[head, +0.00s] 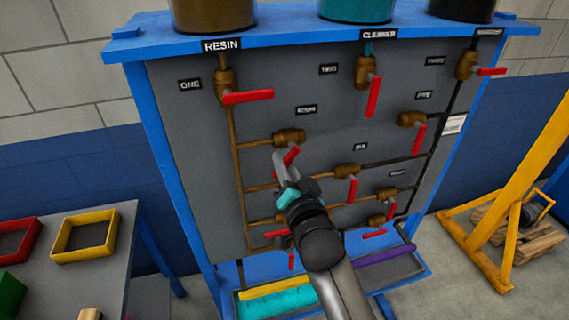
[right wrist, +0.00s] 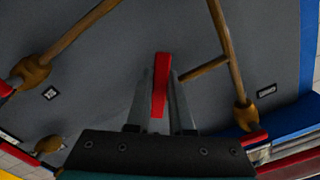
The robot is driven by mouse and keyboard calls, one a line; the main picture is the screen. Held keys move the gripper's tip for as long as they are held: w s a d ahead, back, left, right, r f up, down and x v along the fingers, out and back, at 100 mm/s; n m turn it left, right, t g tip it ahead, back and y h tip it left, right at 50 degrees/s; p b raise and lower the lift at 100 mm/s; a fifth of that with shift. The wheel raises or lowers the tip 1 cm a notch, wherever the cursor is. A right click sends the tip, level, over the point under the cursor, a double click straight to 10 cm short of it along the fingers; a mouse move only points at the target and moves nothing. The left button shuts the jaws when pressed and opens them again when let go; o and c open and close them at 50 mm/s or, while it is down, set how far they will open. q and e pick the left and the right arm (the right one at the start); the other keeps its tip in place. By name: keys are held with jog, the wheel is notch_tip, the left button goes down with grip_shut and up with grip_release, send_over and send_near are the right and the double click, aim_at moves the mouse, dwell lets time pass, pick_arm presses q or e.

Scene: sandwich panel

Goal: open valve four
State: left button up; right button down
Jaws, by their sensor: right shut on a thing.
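A brass valve (head: 289,138) sits on a horizontal pipe on the grey panel (head: 190,140), below a small label (head: 306,109) that I cannot read clearly. It is the middle-left valve, and its red handle (head: 291,154) slants down and left, at an angle to the pipe. My right gripper (head: 283,168) is shut on this red handle. In the right wrist view, the red handle (right wrist: 160,85) stands between the two fingers of the right gripper (right wrist: 160,100). The gripper hides part of the handle in the head view. My left gripper is not in view.
Other valves with red handles surround it: valve one (head: 248,97) upper left, another (head: 373,95) upper right, and several lower right. Tanks stand on the blue frame (head: 290,36). A table with trays (head: 85,238) is at left; a yellow stand (head: 500,215) is at right.

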jog(key=c, duration=0.8)
grip_release()
jog(key=b+v, duration=0.2)
jog(key=v, duration=1.3)
jog(key=shift+s, duration=0.1)
